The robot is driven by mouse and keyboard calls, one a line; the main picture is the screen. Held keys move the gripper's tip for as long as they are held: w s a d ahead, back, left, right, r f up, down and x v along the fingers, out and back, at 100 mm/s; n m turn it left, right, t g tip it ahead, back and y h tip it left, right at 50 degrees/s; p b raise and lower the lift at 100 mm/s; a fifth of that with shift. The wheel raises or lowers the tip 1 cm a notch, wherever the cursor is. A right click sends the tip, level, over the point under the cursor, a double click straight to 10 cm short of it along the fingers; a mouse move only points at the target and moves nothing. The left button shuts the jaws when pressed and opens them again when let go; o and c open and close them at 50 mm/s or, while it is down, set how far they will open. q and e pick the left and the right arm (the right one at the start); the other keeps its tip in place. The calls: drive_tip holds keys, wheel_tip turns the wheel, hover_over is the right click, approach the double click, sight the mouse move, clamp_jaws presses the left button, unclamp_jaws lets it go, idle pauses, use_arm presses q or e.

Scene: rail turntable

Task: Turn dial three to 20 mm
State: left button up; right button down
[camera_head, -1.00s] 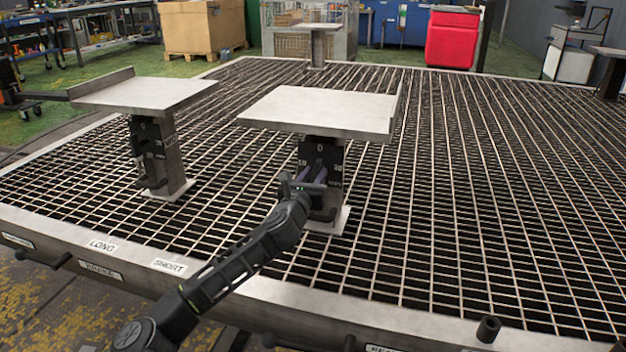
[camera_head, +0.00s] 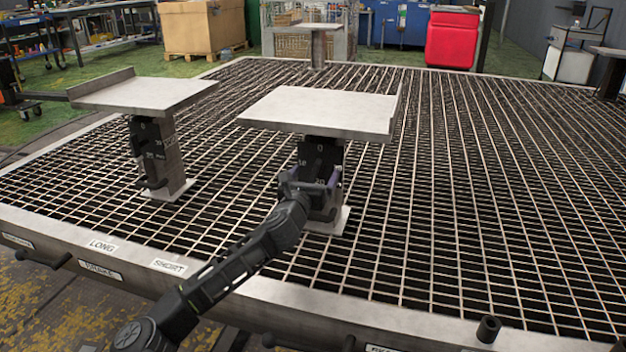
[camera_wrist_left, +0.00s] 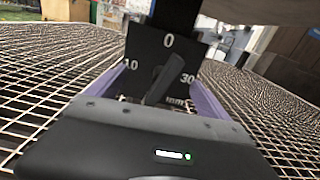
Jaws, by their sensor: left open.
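A black dial plate (camera_head: 326,158) sits on the front of the middle pedestal, under its flat plate. In the left wrist view the dial plate (camera_wrist_left: 150,52) shows 0 at top, 10 at left, 30 at right and "mm" low down. Its dark pointer knob (camera_wrist_left: 164,82) leans up and to the right, between 0 and 30. My left gripper (camera_head: 314,182) is in front of the dial, open, with its purple fingers (camera_wrist_left: 160,92) on either side of the knob. Contact cannot be told. The 20 mark is hidden behind the gripper body. My right gripper is not in view.
The middle plate (camera_head: 320,110) overhangs the dial. The steel grating (camera_head: 480,200) to the right is clear.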

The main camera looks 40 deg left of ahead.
use_arm(q)
drive_tip(key=shift+s, duration=0.1)
drive_tip(key=v, duration=0.8)
drive_tip(key=shift+s+d+p, duration=0.15)
drive_tip(key=shift+s+p, duration=0.2)
drive_tip(key=shift+p, duration=0.05)
drive_tip(key=shift+c, duration=0.3)
